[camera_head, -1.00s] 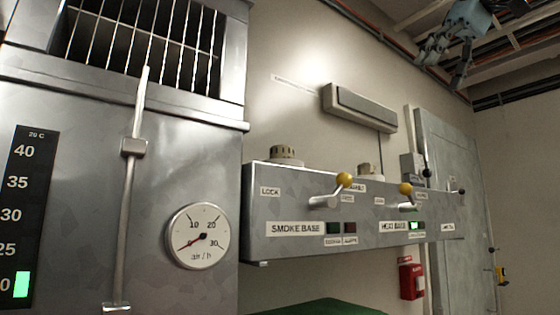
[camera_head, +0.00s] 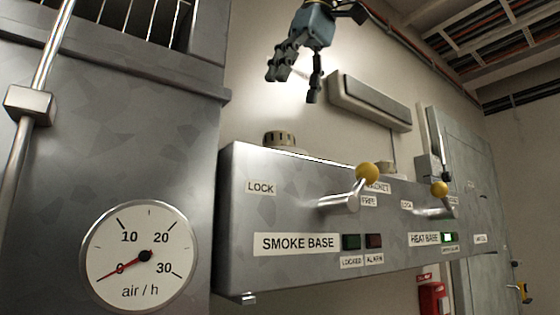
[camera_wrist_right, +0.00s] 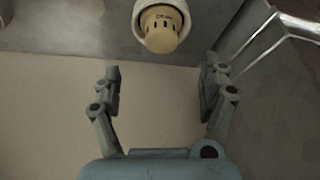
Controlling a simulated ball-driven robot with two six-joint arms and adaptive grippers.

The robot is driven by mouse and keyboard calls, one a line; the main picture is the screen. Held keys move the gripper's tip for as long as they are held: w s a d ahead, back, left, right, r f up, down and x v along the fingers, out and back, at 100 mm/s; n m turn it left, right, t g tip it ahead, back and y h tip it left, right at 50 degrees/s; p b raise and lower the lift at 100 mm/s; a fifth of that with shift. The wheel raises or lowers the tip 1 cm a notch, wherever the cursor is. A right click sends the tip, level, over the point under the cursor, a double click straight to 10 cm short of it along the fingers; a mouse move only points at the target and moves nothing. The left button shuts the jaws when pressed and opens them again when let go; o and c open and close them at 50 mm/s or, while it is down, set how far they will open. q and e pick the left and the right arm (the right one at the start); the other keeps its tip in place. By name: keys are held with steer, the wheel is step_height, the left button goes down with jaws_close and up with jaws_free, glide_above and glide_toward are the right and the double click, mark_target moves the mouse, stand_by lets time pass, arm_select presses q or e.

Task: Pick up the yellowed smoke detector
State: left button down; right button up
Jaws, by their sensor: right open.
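The yellowed smoke detector (camera_head: 280,139) sits on top of the grey panel box, above the SMOKE BASE label. In the right wrist view a yellowed detector (camera_wrist_right: 161,30) sits in a round white base, ahead of and between the fingertips. My right gripper (camera_head: 296,84) is open and empty, above the detector and apart from it. It also shows open in the right wrist view (camera_wrist_right: 160,82). My left gripper is not in view.
The panel box (camera_head: 290,205) carries two levers with yellow knobs (camera_head: 367,173). A metal cabinet with a round air gauge (camera_head: 140,257) stands at the left. A long wall lamp (camera_head: 370,102) is behind. A red box (camera_head: 432,298) hangs at lower right.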

steer(key=b, duration=0.2)
glide_above(280, 136)
steer(key=d, duration=0.2)
steer(key=x, duration=0.4)
steer(key=shift+s+d+f, duration=0.15)
steer(key=shift+d+f, duration=0.15)
steer(key=shift+d, duration=0.1)
steer(key=shift+w+f, duration=0.2)
steer(key=shift+f, duration=0.1)
steer(key=shift+w+a+f+b, duration=0.1)
steer(key=shift+w+f+b, duration=0.1)
steer(key=shift+f+b, duration=0.1)
steer(key=b+x, duration=0.2)
steer(key=x, duration=0.2)
steer(key=shift+w+a+f, duration=0.1)
steer(key=shift+a+f, duration=0.05)
steer(key=c, duration=0.8)
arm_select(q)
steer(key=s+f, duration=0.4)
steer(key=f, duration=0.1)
arm_select(e)
steer(key=c, duration=0.5)
